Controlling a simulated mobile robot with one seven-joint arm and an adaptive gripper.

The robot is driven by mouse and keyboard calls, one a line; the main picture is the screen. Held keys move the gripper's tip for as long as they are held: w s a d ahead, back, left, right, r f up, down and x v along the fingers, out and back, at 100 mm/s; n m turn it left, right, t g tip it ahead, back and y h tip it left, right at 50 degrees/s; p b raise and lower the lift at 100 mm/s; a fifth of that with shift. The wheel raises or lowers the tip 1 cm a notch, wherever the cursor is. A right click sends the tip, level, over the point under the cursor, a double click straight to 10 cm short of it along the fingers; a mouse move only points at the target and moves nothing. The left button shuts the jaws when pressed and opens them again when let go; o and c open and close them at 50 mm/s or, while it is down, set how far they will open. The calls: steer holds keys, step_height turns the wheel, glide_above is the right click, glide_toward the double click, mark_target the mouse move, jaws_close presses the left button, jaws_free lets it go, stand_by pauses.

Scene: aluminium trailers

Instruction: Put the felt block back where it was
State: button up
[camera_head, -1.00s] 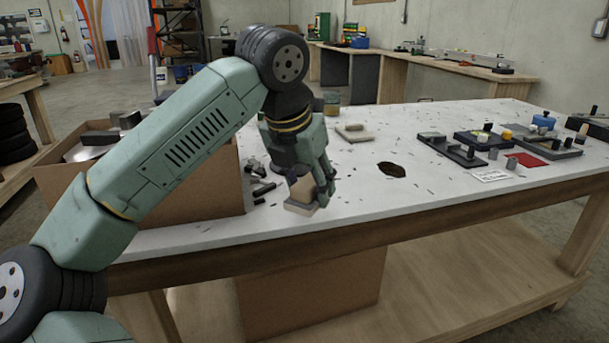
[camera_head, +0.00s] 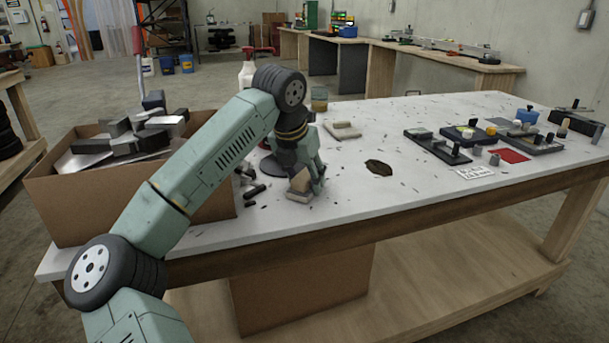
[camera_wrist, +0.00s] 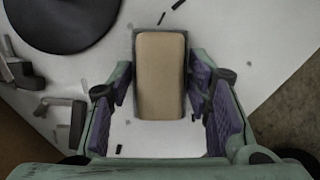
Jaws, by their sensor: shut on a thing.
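The felt block (camera_head: 300,184) has a tan body on a grey pad. My gripper (camera_head: 312,180) is shut on it, near the left front part of the white worktable (camera_head: 420,195). The block's underside is at or just above the tabletop; I cannot tell if it touches. In the wrist view the block (camera_wrist: 160,75) lies lengthwise between the two purple-lined fingers of my gripper (camera_wrist: 166,95). My fingers partly hide the block in the head view.
A cardboard box (camera_head: 48,215) of metal pieces stands left. A black disc (camera_wrist: 62,18) and small dark fittings (camera_head: 254,191) lie close by. A pale block (camera_head: 342,130) sits behind, a dark stain (camera_head: 378,168) right. Fixtures (camera_head: 437,147) occupy the right side; the middle front is clear.

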steer(key=shift+f, duration=0.1)
steer(key=o, duration=1.1)
